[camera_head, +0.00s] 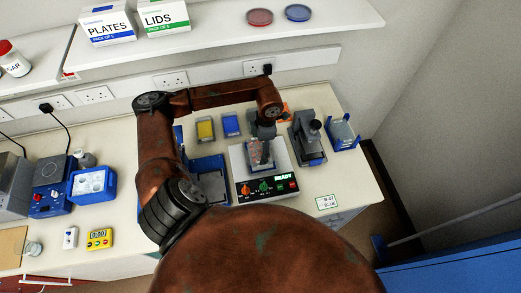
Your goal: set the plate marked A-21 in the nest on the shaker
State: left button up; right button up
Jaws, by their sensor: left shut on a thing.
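My left gripper (262,136) hangs over the shaker and is shut on a small, clear-looking plate (260,155). The plate is at the middle of the shaker's light top; I cannot tell whether it rests in the nest or is just above it. Its marking is too small to read. The shaker (266,189) has a dark front panel with knobs and a lit READY display. The nest is mostly hidden by the plate and gripper. My right gripper is not in view.
A grey device (308,140) stands close right of the shaker, with a blue-framed holder (343,132) beyond it. A blue tray (213,185) lies to the left, partly behind my arm. Yellow (205,129) and blue (231,124) boxes stand behind. A label card (328,202) lies front right.

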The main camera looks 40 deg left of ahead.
aim_at(261, 151)
pick_arm(q)
jog(key=shift+w+f, duration=0.15)
jog(key=shift+f, duration=0.15)
notch_tip(261, 151, down, 2)
jog(key=shift+f+p, duration=0.1)
jog(key=shift+p, duration=0.65)
jog(key=shift+a+f, duration=0.1)
jog(key=shift+f, duration=0.35)
jog(key=shift+f, duration=0.15)
jog(key=o, duration=1.1)
